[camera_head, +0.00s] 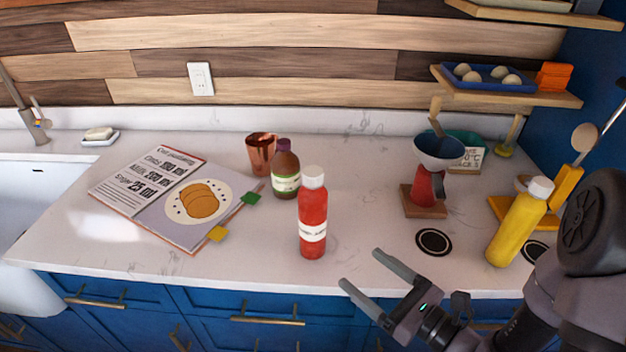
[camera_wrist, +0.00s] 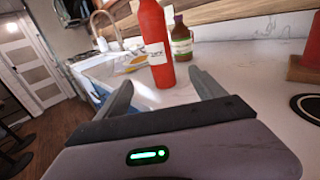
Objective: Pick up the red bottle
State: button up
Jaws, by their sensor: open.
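The red bottle (camera_head: 312,212) with a white cap and a pale label stands upright near the front of the white counter. It also shows in the wrist view (camera_wrist: 154,40), ahead of my gripper, with its top cut off by the picture's edge. My gripper (camera_head: 360,267) is open and empty, to the right of the bottle and near the counter's front edge. In the wrist view the fingers of my gripper (camera_wrist: 163,85) are spread, and the bottle appears between their directions, beyond the tips. Nothing touches the bottle.
A brown bottle (camera_head: 286,170) and a copper cup (camera_head: 262,154) stand behind the red bottle. An open book (camera_head: 150,213) lies to the left. A red grinder (camera_head: 425,187) and a yellow bottle (camera_head: 519,223) stand to the right. The counter (camera_head: 365,205) between red bottle and grinder is clear.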

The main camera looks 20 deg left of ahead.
aim_at(312, 229)
jog(key=b+x, duration=0.1)
jog(key=x, duration=0.7)
jog(key=b+x, duration=0.2)
jog(key=x, duration=0.6)
jog(key=shift+a+f, duration=0.1)
jog(key=shift+f, duration=0.1)
grip_shut()
